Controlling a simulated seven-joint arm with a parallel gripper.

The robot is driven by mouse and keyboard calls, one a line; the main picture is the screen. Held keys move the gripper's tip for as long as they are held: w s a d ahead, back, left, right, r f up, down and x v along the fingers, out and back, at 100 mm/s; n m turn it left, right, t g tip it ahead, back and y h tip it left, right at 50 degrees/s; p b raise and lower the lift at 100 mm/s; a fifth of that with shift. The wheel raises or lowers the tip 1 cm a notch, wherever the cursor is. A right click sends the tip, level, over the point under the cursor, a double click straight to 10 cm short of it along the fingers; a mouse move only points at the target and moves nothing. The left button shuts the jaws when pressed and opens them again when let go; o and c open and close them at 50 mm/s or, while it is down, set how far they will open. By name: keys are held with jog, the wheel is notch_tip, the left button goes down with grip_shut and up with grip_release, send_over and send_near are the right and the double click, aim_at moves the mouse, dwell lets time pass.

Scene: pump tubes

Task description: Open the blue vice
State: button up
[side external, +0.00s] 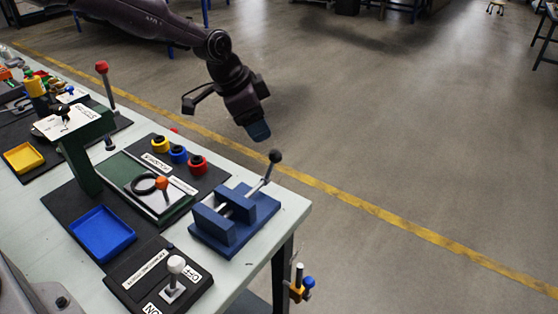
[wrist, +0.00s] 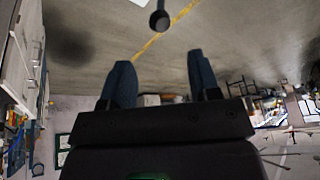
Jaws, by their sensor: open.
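The blue vice (side external: 236,228) stands at the table's right corner in the side external view. A gap with a silvery rod shows between its two jaw blocks. Its handle is a thin silvery lever tilted up to the right, ending in a black ball knob (side external: 275,156). A dark ball on a stem, which looks like this knob, shows at the top of the wrist view (wrist: 159,20). My gripper (side external: 259,131) hangs just above and left of the knob in the side external view, apart from it. In the wrist view its two blue-grey fingers (wrist: 159,68) are spread with nothing between them.
Left of the vice is a green-topped fixture with an orange knob (side external: 162,183) and yellow, blue and red rings (side external: 178,154). A blue tray (side external: 101,233) and a white-knobbed switch (side external: 175,265) are nearer. Open floor lies beyond the table's right edge.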

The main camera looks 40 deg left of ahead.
aim_at(275, 154)
jog(key=x, duration=1.2)
jog(key=shift+f, duration=0.3)
grip_shut()
jog(key=shift+d+f+y, duration=0.3)
jog(key=shift+d+y, duration=0.2)
jog(key=shift+y, duration=0.2)
jog(key=shift+d+f+y, duration=0.3)
jog(key=shift+d+y, duration=0.2)
jog(key=shift+y, duration=0.2)
jog(key=shift+d+f+m+y, duration=0.2)
jog(key=shift+f+y, duration=0.05)
jog(key=shift+y, duration=0.35)
jog(key=shift+d+f+m+y, duration=0.2)
jog(key=shift+f+y, duration=0.1)
jog(key=shift+y, duration=0.3)
grip_release()
